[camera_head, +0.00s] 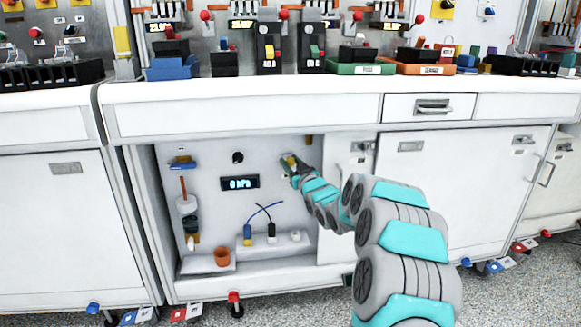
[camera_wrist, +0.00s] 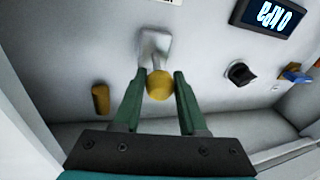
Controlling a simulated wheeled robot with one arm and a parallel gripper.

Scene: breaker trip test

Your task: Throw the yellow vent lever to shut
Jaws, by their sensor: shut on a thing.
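The yellow vent lever has a round yellow knob (camera_wrist: 159,85) on a pale metal mount (camera_wrist: 154,45) fixed to the cabinet's back wall. My gripper (camera_wrist: 158,78) is shut on the knob, with one green finger on either side of it. In the head view my gripper (camera_head: 289,172) reaches into the open cabinet bay, and a bit of the yellow knob (camera_head: 291,161) shows at its tip. The lever's mount is mostly hidden there by the gripper.
A yellow peg (camera_wrist: 101,98) sticks out beside my gripper. A black knob (camera_wrist: 240,74) and a display (camera_head: 240,182) reading 0 kPa are on the same wall. An orange cup (camera_head: 222,257) stands on the bay's lower ledge. The crowded worktop (camera_head: 240,92) overhangs the bay.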

